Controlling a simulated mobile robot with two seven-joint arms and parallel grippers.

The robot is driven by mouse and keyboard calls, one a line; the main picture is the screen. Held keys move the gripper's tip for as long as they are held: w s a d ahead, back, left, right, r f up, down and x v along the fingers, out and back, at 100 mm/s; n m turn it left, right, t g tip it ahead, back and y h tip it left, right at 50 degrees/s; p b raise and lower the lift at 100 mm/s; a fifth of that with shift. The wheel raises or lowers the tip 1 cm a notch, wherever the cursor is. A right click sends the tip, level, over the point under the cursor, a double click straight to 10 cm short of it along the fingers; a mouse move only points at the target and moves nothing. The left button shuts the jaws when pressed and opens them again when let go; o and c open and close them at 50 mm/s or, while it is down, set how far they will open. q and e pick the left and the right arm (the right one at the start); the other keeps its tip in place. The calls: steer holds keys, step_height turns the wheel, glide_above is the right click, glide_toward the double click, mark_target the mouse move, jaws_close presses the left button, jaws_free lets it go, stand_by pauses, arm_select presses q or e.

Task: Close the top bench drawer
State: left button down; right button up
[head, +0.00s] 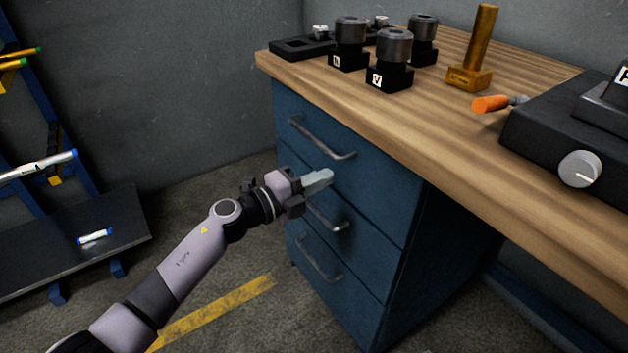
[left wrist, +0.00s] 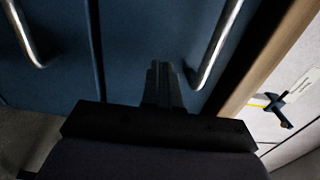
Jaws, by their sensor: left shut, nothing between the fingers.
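The blue bench drawer unit has three drawers, one above another. The top drawer (head: 370,170) has a silver bar handle (head: 320,140), and its front looks about level with the drawer fronts below; I cannot tell whether a small gap is left. In the left wrist view the top drawer (left wrist: 150,30) and its handle (left wrist: 215,45) also show. My left gripper (head: 326,176) is shut and empty, just below the top handle in the head view. In the left wrist view its fingertips (left wrist: 160,68) point at the top drawer front beside the handle; contact is unclear. My right gripper is not in view.
The middle drawer handle (head: 328,218) and bottom drawer handle (head: 318,262) lie below. The wooden bench top (head: 440,110) overhangs the drawers and carries several tool holders, a brass-coloured stand (head: 480,50) and a black device (head: 560,130). A blue rack (head: 75,245) stands left. The floor between is clear.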

arm_select(q)
steer(key=p+v, duration=0.2)
steer(key=v, duration=0.7)
steer(key=s+a+f+n+y, duration=0.65)
steer(key=s+f+n, duration=0.25)
steer(key=s+n, duration=0.35)
steer(key=s+a+f+n+y, duration=0.6)
steer(key=s+a+f+n, duration=0.15)
steer(key=s+n, duration=0.55)
step_height(320, 180, up, 14)
steer(key=n+p, duration=0.1)
steer(key=p, duration=1.6)
steer(key=shift+f, duration=0.25)
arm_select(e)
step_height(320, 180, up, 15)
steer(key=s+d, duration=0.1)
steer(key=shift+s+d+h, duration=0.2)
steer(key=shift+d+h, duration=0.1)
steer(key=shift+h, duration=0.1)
